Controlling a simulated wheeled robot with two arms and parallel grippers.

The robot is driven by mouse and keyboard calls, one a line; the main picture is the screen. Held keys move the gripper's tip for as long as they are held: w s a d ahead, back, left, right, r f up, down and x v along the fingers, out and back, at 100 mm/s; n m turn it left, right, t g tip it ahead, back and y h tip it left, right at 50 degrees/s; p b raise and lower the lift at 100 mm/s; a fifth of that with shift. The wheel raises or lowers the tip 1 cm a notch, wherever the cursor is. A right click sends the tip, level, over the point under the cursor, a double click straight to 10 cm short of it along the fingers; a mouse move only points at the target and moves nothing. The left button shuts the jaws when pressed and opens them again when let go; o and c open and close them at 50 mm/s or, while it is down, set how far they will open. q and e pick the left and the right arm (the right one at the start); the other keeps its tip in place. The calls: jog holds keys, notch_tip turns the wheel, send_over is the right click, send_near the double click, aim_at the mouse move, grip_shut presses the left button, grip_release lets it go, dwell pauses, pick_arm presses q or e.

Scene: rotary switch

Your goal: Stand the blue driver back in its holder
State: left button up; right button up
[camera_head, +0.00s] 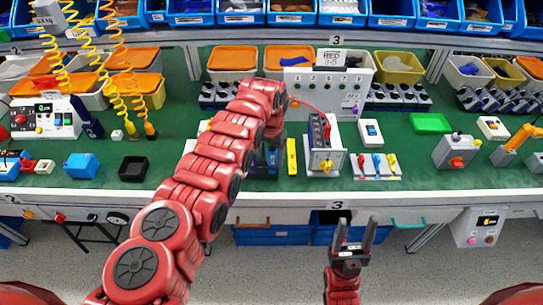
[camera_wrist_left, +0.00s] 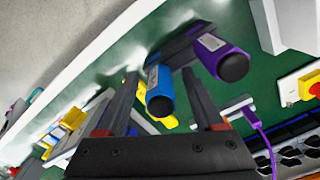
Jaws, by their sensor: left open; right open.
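The blue driver (camera_wrist_left: 160,92), a blue handle with a black end cap, shows in the left wrist view. A purple-handled driver (camera_wrist_left: 218,55) is beside it on the right. My left gripper (camera_wrist_left: 159,74) is open, its fingers on either side of the blue handle with gaps visible. A dark block (camera_wrist_left: 180,48) lies behind both handles; I cannot tell whether the blue driver stands in it. In the head view, my left arm hides most of this spot, and a bit of blue (camera_head: 272,157) shows beside it. My right gripper (camera_head: 352,234) is open and empty in front of the bench.
A yellow block (camera_head: 291,157) and a grey switch box (camera_head: 322,150) stand just right of my left gripper. A panel (camera_head: 322,90) and bins (camera_head: 232,62) stand behind. Coiled cords (camera_head: 122,75) hang at the left. Green bench top (camera_head: 415,150) is partly clear at right.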

pick_arm(q)
notch_tip(320, 180, up, 11)
jog(key=shift+r+b, duration=0.1)
jog(key=shift+b, duration=1.1)
notch_tip(320, 180, up, 6)
jog(key=p, duration=0.1)
